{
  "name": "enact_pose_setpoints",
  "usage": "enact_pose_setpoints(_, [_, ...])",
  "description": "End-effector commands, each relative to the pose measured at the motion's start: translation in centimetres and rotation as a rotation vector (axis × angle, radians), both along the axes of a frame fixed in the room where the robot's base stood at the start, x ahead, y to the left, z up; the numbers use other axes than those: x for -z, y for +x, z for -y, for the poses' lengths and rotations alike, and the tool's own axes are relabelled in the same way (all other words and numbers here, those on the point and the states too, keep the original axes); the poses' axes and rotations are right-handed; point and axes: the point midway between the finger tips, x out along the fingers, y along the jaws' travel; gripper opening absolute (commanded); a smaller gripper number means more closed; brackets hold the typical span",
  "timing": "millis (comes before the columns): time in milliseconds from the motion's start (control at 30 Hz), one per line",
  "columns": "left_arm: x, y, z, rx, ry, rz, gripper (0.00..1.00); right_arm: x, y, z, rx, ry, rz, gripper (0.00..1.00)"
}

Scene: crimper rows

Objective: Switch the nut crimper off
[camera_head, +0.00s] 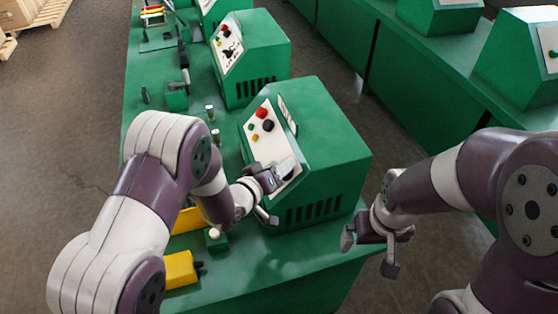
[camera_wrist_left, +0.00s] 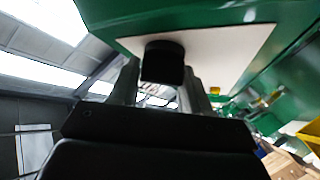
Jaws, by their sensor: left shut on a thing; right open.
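The nearest crimper (camera_head: 325,135) is a green box with a sloped white panel (camera_head: 258,150), which also shows in the left wrist view (camera_wrist_left: 225,50). Its panel carries a red button (camera_head: 262,112), a black knob (camera_head: 268,126) and small green and yellow buttons. My left gripper (camera_head: 280,175) is at the lower part of this panel. In the left wrist view its fingers are shut on a black knob (camera_wrist_left: 163,62) at the panel. The knob's setting cannot be made out. My right gripper (camera_head: 368,254) is open and empty, right of the box and apart from it.
The crimper stands on a green bench (camera_head: 255,268). A yellow part (camera_head: 180,269) lies on the bench near my left arm. Another green crimper (camera_head: 262,52) stands further back. A second bench row (camera_head: 400,60) runs along the right, across a floor aisle.

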Motion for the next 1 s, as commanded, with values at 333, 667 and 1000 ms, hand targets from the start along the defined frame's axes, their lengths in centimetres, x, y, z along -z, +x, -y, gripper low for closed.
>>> enact_pose_setpoints(333, [-0.2,0.0,-0.1,-0.198,-0.067,-0.206,0.17,-2.2,0.0,0.0,0.000,0.000,0.000,1.00])
enact_pose_setpoints(667, [0.0,0.0,-0.2,-0.319,-0.109,-0.331,0.17,-3.1,0.0,0.0,0.000,0.000,0.000,1.00])
enact_pose_setpoints(1000, [0.2,0.1,-0.3,-0.363,-0.123,-0.374,0.17,-3.3,0.0,0.0,0.000,0.000,0.000,1.00])
